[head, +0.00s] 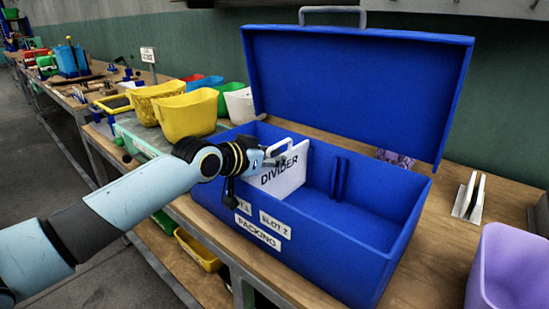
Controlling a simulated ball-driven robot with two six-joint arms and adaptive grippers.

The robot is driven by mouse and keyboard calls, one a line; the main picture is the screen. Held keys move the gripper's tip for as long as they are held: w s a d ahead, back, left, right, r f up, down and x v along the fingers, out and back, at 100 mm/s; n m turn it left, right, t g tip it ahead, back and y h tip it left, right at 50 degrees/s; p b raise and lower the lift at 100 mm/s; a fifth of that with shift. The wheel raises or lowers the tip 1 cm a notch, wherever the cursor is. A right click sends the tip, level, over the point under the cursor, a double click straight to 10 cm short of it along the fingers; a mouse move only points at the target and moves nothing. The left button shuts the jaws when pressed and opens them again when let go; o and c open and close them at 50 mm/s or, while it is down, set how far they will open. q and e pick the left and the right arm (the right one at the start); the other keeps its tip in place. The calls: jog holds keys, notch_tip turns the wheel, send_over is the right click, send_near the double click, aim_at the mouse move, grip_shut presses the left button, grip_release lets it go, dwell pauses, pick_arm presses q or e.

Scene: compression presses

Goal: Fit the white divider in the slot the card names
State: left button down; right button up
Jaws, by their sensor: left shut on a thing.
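The white divider (290,172), marked "DIVIDER", is upright in the left part of the open blue box (345,240). My left gripper (276,156) is shut on its upper left edge. The divider's lower edge is hidden, so I cannot tell whether it sits in a slot. A pair of dark upright ribs (339,179) stands on the box's back inner wall, right of the divider. The front wall has a "SLOT 2" label (274,225), a partly hidden label ending in "1" (243,207), and a "PACKING" label (258,232). I cannot make out a card naming a slot.
The blue lid (355,85) stands open behind the box. Yellow bins (188,115) and other bins stand to the left. A pale metal bracket (468,197) and a purple bin (509,268) are on the right. The box's right half looks empty.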

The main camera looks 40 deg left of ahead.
aim_at(238, 179)
pick_arm(q)
jog(key=shift+f+b, duration=0.55)
jog(key=shift+f, duration=0.25)
jog(key=c, duration=1.4)
grip_release()
jog(key=shift+o, duration=0.3)
jog(key=shift+f, duration=0.15)
jog(key=v, duration=1)
jog(key=shift+s+a, duration=0.1)
jog(key=shift+s, duration=0.05)
jog(key=shift+v, duration=0.95)
jog(key=shift+r, duration=0.2)
